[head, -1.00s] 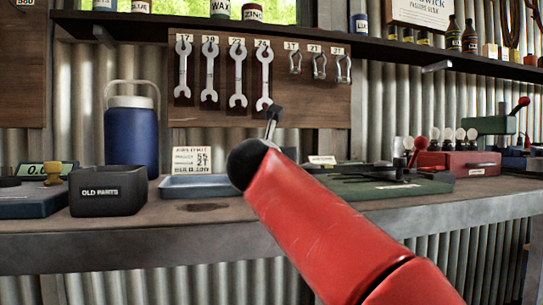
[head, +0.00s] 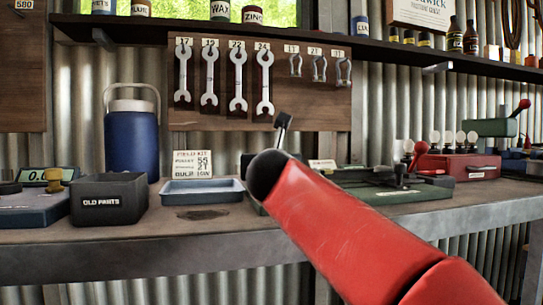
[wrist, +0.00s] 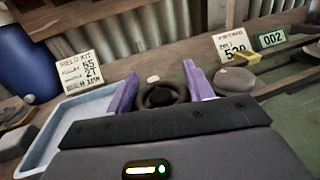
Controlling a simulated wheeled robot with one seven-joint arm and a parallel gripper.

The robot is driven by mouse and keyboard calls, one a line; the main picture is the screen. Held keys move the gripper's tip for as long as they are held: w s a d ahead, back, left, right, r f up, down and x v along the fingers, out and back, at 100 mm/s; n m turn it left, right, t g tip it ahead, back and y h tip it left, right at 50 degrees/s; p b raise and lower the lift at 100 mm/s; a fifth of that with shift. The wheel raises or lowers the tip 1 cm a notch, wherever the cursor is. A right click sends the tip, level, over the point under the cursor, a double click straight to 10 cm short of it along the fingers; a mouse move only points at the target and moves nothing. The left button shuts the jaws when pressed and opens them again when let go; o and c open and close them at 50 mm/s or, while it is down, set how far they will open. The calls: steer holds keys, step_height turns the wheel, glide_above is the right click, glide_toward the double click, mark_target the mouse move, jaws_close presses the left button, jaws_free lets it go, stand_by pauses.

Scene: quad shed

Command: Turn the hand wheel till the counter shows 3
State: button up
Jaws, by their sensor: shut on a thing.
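The hand wheel (wrist: 160,96) is a dark ring with spokes, low on the bench in the wrist view. The two purple fingers of my gripper (wrist: 160,92) stand on either side of it, shut on its rim. The counter (wrist: 271,39) is a small green-framed display at the right of the wrist view and reads 002. In the head view my red arm reaches forward over the bench; it hides the wheel, and I cannot make out the counter or my fingertips there.
A blue tray (head: 203,193) and a field kit card (head: 193,165) are left of my arm. An OLD PARTS box (head: 108,200) and blue jug (head: 132,145) stand farther left. A grey round object (wrist: 236,80) sits right of the wheel.

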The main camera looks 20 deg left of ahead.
steer(key=shift+a+r+n+g+y+p, duration=0.15)
steer(key=shift+n+g+y+p, duration=0.5)
steer(key=shift+y+p, duration=0.65)
steer(key=shift+d+r+n+g+y+p, duration=0.1)
steer(key=shift+n+g+y+p, duration=0.55)
steer(key=shift+p, duration=1.05)
steer(key=shift+s+a+n+y+p, duration=0.1)
steer(key=shift+n+y+p, duration=0.4)
steer(key=shift+y+p, duration=0.1)
steer(key=shift+s+a+n+g+y+p, duration=0.1)
steer(key=shift+n+g+y+p, duration=0.35)
steer(key=shift+p, duration=0.4)
steer(key=shift+n+g+y+p, duration=0.25)
steer(key=shift+y+p, duration=0.05)
steer(key=shift+p, duration=0.35)
steer(key=shift+y, duration=0.3)
steer(key=shift+s+a+f+n+g+y+p, duration=0.1)
steer(key=shift+a+n+g+y+p, duration=0.05)
steer(key=shift+n+g+y+p, duration=0.6)
steer(key=shift+n+g, duration=0.25)
steer(key=shift+g, duration=0.2)
